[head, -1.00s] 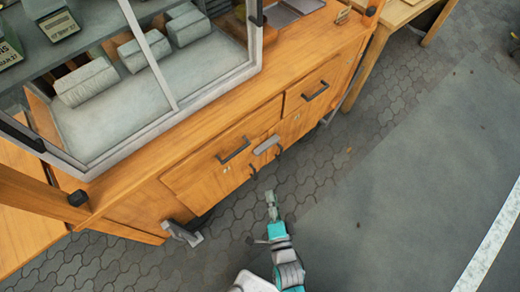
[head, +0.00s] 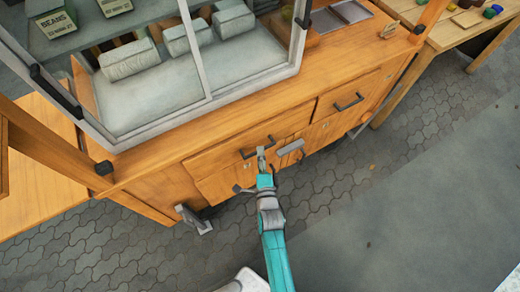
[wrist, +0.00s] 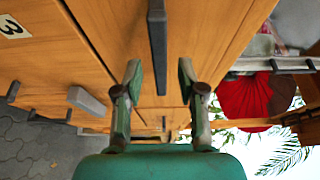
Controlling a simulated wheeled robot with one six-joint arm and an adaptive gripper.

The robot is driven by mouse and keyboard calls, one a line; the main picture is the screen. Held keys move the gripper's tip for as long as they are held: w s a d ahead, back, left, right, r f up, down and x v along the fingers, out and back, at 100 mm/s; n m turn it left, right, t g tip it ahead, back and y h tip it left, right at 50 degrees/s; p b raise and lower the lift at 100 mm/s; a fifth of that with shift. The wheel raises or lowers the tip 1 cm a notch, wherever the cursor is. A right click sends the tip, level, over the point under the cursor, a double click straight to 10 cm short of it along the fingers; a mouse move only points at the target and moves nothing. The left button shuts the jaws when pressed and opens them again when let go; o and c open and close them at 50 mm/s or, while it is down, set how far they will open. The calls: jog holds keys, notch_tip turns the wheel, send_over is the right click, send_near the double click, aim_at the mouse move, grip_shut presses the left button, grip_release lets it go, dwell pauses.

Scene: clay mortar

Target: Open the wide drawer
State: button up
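The wide drawer (head: 217,162) is the long wooden front on the left of the cart's front side, under the worktop, and it looks shut. Its dark bar handle (head: 248,153) is partly hidden by my gripper (head: 262,155) in the head view. In the wrist view the handle (wrist: 157,45) runs up and down, in line with the gap between the two fingers of my gripper (wrist: 160,82). The fingers are apart with nothing clasped between them. I cannot tell whether either finger touches the handle.
A narrower drawer with its own dark handle (head: 349,102) is to the right. A grey block-like handle (head: 290,148) sits just right of my gripper. A grey metal bracket (head: 193,218) juts out low at the left. The paved floor (head: 340,190) in front is clear.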

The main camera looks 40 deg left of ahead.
jog(key=shift+x, duration=1.15)
jog(key=shift+c, duration=0.2)
grip_shut()
